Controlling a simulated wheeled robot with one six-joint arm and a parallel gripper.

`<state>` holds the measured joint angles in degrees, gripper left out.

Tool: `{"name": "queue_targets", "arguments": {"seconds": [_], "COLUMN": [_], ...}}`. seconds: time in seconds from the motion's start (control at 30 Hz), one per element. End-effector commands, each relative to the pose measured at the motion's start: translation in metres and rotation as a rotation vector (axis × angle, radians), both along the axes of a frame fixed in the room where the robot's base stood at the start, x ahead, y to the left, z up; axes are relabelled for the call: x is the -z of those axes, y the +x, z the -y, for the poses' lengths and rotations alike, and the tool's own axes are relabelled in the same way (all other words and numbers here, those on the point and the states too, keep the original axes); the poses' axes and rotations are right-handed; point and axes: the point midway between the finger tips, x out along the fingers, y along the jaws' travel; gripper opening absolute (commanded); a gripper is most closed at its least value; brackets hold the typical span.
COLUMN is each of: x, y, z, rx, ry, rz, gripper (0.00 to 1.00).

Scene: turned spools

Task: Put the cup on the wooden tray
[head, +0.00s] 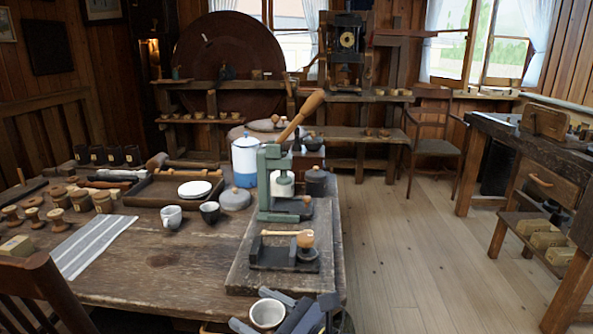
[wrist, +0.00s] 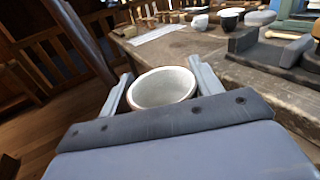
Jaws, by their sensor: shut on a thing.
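A pale cup (head: 267,314) with a light inside is at the bottom edge of the head view, by the table's near end. My gripper (head: 262,310) is shut on it, with one finger on each side. In the wrist view the cup (wrist: 162,90) sits mouth up, slightly tilted, between the fingers of my gripper (wrist: 158,84). The wooden tray (head: 154,190) lies farther back on the table, left of the middle, and holds white plates (head: 194,188) at its right side. My gripper is well apart from the tray. The cup's underside is hidden.
A green press (head: 264,185) with a wooden lever stands on a board right of the tray. A striped cloth (head: 92,245) and several spools lie left.

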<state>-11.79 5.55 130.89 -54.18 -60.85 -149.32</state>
Motion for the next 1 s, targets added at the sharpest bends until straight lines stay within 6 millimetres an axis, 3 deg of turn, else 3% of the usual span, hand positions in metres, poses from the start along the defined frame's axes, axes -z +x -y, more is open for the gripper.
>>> {"name": "queue_targets", "arguments": {"seconds": [0.37,0.7,1.0], "x": [-0.023,-0.024,-0.017], "y": [0.062,0.113,0.137], "z": [0.031,0.082,0.133], "rx": [0.014,0.019,0.025], "ry": [0.001,0.001,0.002], "rz": [-0.005,-0.005,-0.004], "gripper": [0.37,0.37,0.37]}}
